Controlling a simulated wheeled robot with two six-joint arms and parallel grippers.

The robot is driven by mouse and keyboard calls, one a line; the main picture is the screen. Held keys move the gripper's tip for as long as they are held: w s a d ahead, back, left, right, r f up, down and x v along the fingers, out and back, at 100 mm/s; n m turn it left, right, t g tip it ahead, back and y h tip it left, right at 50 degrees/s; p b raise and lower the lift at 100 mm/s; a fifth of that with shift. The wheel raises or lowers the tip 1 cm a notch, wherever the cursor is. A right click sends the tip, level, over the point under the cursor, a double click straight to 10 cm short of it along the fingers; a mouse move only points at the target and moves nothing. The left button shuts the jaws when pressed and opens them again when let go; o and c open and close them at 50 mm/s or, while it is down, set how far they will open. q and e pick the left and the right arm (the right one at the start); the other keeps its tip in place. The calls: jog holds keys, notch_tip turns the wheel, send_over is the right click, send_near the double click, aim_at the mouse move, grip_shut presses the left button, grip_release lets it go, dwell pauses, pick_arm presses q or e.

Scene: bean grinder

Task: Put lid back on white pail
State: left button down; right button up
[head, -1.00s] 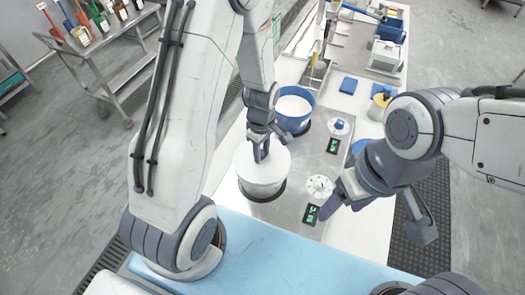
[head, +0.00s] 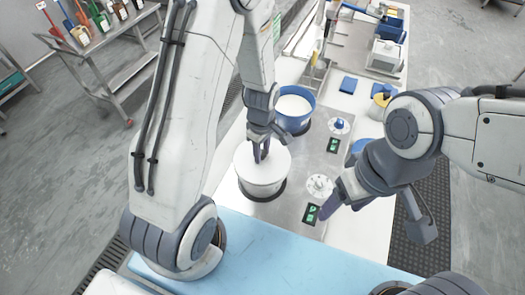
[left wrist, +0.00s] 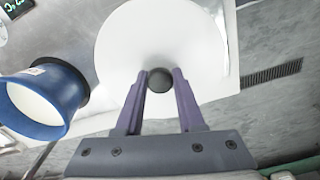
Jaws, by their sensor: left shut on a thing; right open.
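The white pail (head: 262,188) stands on a dark round spot of the metal counter strip, near the blue front edge. Its flat white lid (head: 276,164) lies level over the pail's mouth; I cannot tell whether it is fully seated. My left gripper (head: 261,157) comes down from above and is shut on the lid's knob. In the left wrist view the dark round knob (left wrist: 160,82) sits between the purple fingers of the left gripper (left wrist: 160,80), above the white lid (left wrist: 160,35). My right gripper (head: 330,207) is open and empty, right of the pail.
A blue pail with white contents (head: 294,112) stands just behind the white pail. White round dials (head: 319,186) and green displays (head: 311,214) lie to the right. A trolley (head: 115,60) stands at left.

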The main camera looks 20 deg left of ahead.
pick_arm(q)
grip_release()
dwell(0.4)
jog(key=shift+r+p, duration=3.05)
jog(key=shift+r, duration=0.45)
grip_shut()
jog(key=shift+f, duration=0.25)
